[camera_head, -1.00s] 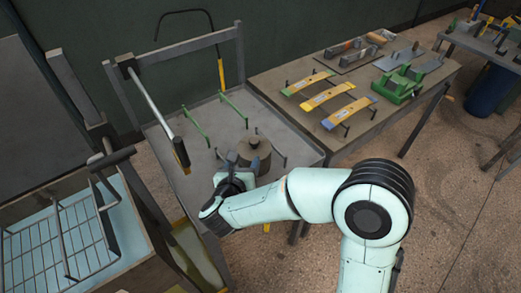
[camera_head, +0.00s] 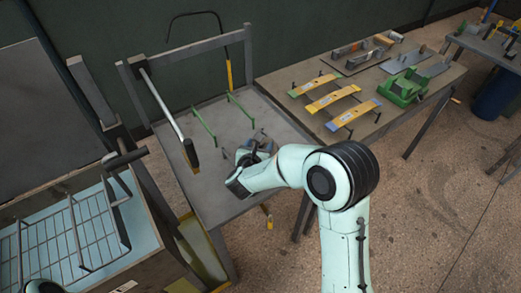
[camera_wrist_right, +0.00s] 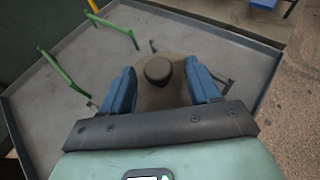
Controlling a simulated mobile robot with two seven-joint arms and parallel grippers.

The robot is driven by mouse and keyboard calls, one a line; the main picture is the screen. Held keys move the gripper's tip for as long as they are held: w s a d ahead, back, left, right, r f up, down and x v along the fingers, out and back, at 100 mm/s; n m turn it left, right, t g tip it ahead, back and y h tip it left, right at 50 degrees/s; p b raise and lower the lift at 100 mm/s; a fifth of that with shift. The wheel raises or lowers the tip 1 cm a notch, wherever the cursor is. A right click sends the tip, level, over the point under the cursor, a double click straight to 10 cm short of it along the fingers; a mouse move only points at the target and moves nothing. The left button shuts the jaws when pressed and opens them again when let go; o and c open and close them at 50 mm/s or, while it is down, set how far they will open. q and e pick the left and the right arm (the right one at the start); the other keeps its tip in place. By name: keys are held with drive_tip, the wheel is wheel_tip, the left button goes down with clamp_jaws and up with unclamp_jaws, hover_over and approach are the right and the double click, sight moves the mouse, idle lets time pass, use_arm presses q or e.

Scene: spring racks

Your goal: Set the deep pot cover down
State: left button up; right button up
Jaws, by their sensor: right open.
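The deep pot cover (camera_wrist_right: 160,97) is a brownish round piece with a dark knob (camera_wrist_right: 158,69) on top. It rests on the grey tray-like bench (camera_head: 215,185). In the head view my right gripper and wrist hide most of it. My right gripper (camera_wrist_right: 161,68) is open. In the right wrist view its two blue fingers stand on either side of the knob, with a visible gap on both sides. In the head view the right gripper (camera_head: 254,150) is over the bench's right part. My left gripper is not in view.
Green bars (camera_head: 202,128) stand on the bench, and a hammer (camera_head: 167,113) leans at its left. A wire basket (camera_head: 75,235) is at lower left. A wooden table (camera_head: 385,110) with yellow strips and a green fixture (camera_head: 404,86) adjoins at right. The bench front is clear.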

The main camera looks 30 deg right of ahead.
drive_tip(key=x, duration=0.3)
drive_tip(key=shift+w+a+r, duration=0.1)
drive_tip(key=shift+w+a, duration=0.05)
drive_tip(key=shift+w, duration=0.05)
drive_tip(key=shift+s, duration=0.25)
drive_tip(key=shift+r, duration=0.1)
clamp_jaws()
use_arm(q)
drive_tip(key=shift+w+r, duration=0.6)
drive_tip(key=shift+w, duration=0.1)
use_arm(e)
drive_tip(key=shift+r, duration=0.1)
